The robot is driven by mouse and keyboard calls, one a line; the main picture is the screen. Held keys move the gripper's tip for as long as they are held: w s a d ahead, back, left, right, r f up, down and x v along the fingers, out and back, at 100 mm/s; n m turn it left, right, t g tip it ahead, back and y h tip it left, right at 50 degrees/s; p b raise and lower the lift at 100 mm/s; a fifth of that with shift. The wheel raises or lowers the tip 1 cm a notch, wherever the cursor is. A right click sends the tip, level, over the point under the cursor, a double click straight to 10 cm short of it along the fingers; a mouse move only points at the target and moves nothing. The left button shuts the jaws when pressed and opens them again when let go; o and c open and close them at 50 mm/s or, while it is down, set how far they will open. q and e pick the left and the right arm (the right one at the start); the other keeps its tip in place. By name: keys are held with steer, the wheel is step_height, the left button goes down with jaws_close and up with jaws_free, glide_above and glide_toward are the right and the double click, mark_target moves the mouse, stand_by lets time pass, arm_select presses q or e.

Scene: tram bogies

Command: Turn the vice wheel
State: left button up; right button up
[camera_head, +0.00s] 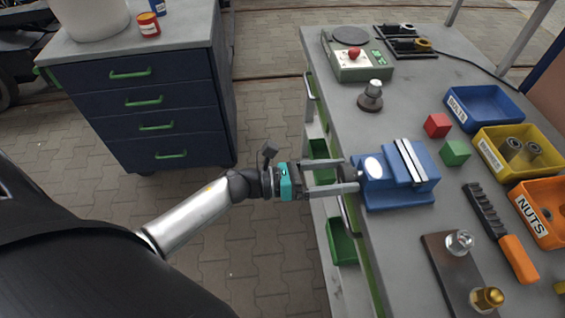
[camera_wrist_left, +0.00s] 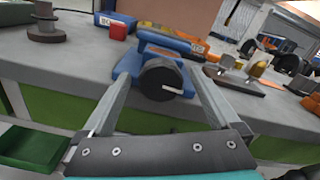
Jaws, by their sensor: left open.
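The blue vice (camera_head: 405,178) is fixed near the left edge of the grey bench and also shows in the left wrist view (camera_wrist_left: 180,42). Its dark round wheel (camera_wrist_left: 158,80), with a short white mark on its face, faces the left wrist camera. My left gripper (camera_head: 349,175) is level with the vice's near end, its fingers pointing at it. In the left wrist view the gripper is open, one finger on each side of the wheel, with gaps visible. In the head view the wheel is mostly hidden by the fingers. My right gripper is out of view.
A red cube (camera_head: 437,125) and a green cube (camera_head: 455,153) lie behind the vice. A blue bin (camera_head: 484,104), yellow bin (camera_head: 520,152) and orange nuts bin (camera_head: 541,210) stand at right. An orange-handled tool (camera_head: 518,258) lies nearby.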

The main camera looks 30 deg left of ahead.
arm_select(q)
steer(key=b+v, duration=0.1)
steer(key=v, duration=1.2)
steer(key=shift+s+a, duration=0.2)
steer(key=shift+a, duration=0.1)
steer(key=w+d+m+b, duration=0.1)
steer(key=w+d, duration=0.1)
steer(key=d, duration=0.2)
steer(key=w+d+m+b, duration=0.2)
steer(key=w+d, duration=0.1)
steer(key=d, duration=0.1)
steer(key=w+d+m+b, duration=0.1)
steer(key=w+d+m, duration=0.1)
steer(key=w+d, duration=0.1)
steer(key=shift+w+d+f, duration=0.25)
steer(key=shift+d+f, duration=0.05)
steer(key=shift+d, duration=0.2)
steer(key=c, duration=1.4)
